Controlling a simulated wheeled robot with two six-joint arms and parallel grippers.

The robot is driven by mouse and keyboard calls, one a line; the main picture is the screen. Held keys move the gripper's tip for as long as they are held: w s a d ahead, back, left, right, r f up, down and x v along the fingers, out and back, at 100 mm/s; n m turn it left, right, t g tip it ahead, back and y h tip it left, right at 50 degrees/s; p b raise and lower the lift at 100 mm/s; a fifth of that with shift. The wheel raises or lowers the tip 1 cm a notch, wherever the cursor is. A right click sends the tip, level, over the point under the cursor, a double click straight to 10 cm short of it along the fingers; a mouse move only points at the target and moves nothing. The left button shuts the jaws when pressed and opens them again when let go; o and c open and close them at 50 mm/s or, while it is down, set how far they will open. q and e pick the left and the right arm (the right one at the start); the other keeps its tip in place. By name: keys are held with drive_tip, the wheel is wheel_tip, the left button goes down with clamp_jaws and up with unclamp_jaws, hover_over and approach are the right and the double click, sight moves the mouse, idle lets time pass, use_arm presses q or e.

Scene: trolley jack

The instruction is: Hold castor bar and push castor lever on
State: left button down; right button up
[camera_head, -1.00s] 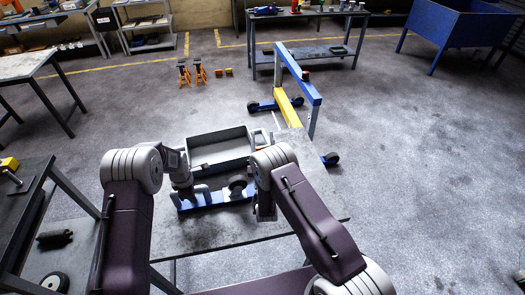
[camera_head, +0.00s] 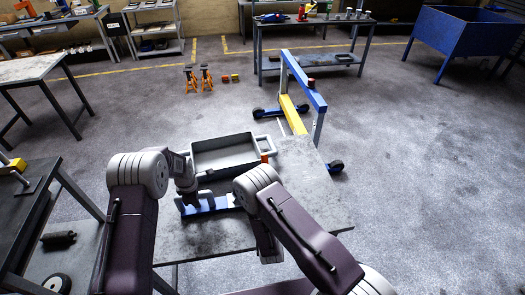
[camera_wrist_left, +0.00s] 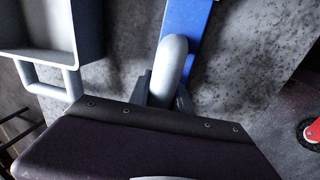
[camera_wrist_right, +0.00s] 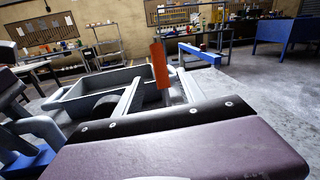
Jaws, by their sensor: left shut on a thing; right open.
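The blue castor bar (camera_head: 222,205) lies on the grey table. My left gripper (camera_head: 187,205) is shut on its rounded grey handle (camera_wrist_left: 172,62); the bar also shows in the left wrist view (camera_wrist_left: 188,18). The orange castor lever (camera_wrist_right: 159,66) stands nearly upright in the right wrist view, in line with the gap between the fingers of my open right gripper (camera_wrist_right: 156,84). I cannot tell how far beyond the fingertips it is. A dark castor wheel (camera_wrist_right: 106,104) shows left of it. In the head view my right arm hides the bar's right end.
A grey tray (camera_head: 224,140) with handles stands on the table behind the bar. A blue and yellow jack frame (camera_head: 305,85) on wheels stands beyond the table. Bare table top (camera_head: 310,185) lies to the right.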

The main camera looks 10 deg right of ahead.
sight(265, 159)
drive_tip(key=w, duration=0.4)
drive_tip(key=w+d, duration=0.1)
drive_tip(key=w, duration=0.7)
drive_tip(key=shift+d, duration=0.4)
clamp_jaws()
idle(0.7)
